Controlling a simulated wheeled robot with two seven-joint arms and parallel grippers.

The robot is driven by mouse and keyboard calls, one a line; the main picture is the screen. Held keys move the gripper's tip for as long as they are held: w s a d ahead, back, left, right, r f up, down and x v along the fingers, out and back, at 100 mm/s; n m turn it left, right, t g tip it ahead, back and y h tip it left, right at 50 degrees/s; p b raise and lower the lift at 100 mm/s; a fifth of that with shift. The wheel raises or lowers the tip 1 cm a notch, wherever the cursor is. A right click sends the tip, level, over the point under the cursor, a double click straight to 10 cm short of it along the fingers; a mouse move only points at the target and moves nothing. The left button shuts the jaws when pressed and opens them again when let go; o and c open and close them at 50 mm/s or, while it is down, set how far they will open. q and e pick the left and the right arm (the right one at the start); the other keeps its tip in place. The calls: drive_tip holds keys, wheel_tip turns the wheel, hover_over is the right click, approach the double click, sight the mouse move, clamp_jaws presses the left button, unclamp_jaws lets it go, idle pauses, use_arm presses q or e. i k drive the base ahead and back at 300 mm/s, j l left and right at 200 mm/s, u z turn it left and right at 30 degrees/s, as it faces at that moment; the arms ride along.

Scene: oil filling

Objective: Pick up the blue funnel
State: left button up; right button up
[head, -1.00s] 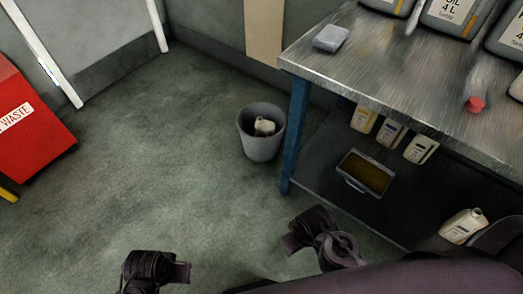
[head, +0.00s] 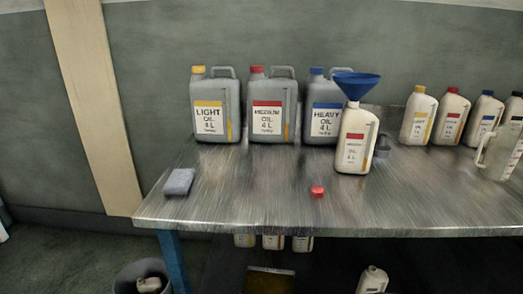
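The blue funnel (head: 356,83) sits upright in the mouth of a white medium oil bottle (head: 355,140) on the metal bench. The bottle stands in front of the grey heavy oil can (head: 320,107) and hides part of it. A red cap (head: 317,192) lies on the bench in front, left of the bottle. Neither of my grippers shows in the head view now.
Grey cans of light oil (head: 214,106) and medium oil (head: 271,106) stand left of the heavy one. Several small bottles and a clear jug (head: 501,150) stand at right. A grey-blue block (head: 179,182) lies at left. The bench (head: 240,205) front is mostly clear.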

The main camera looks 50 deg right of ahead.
sight(355, 86)
drive_tip(key=z, duration=2.15)
drive_tip(key=i+j, duration=0.1)
drive_tip(key=j, duration=0.25)
drive_tip(key=i+j+u, duration=0.1)
drive_tip(key=j, duration=0.25)
drive_tip(key=i+j, duration=0.1)
drive_tip(key=j, duration=0.25)
drive_tip(key=i+j+u, duration=0.1)
drive_tip(key=j, duration=0.2)
